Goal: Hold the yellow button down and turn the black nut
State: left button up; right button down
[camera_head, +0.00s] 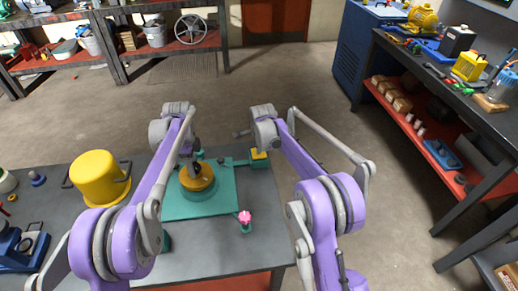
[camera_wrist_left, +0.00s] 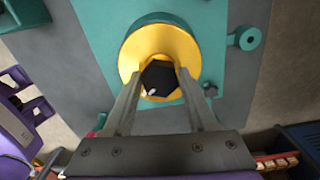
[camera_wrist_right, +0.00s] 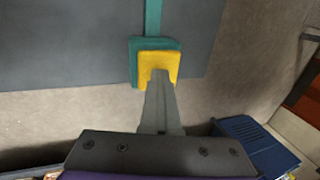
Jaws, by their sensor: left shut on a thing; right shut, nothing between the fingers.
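The black hexagonal nut (camera_wrist_left: 158,78) sits at the centre of a round yellow disc (camera_wrist_left: 188,45) on a teal base. My left gripper (camera_wrist_left: 159,74) is shut on the nut, with one finger on each side of it. In the head view the yellow disc (camera_head: 201,187) shows below the left wrist. The square yellow button (camera_wrist_right: 152,60) sits on a teal pad at the table's edge, and it also shows in the head view (camera_head: 258,155). My right gripper (camera_wrist_right: 160,74) is shut and empty. Its fingertips overlap the button; how far it is pressed cannot be told.
The teal plate (camera_head: 222,205) lies on the grey table (camera_head: 262,235). A pink knob (camera_head: 245,216) stands at its front right corner. A yellow pot (camera_head: 98,178) stands to the left. Open floor lies right of the table, before a workbench (camera_head: 470,110).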

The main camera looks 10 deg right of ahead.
pick_arm(q)
jog(key=shift+f+n, duration=0.1)
jog(key=shift+n, duration=0.5)
pick_arm(e)
jog(key=shift+f, duration=0.1)
pick_arm(q)
jog(key=o, duration=1.3)
pick_arm(e)
notch_tip(320, 180, up, 8)
pick_arm(q)
jog(key=shift+w+r+p, duration=0.1)
jog(key=shift+r+p, duration=1.35)
jog(key=shift+r, duration=2.65)
jog(key=shift+f, duration=0.1)
pick_arm(e)
notch_tip(320, 180, up, 6)
jog(key=w, duration=0.2)
jog(key=shift+w+t, duration=0.15)
jog(key=shift+t, duration=0.15)
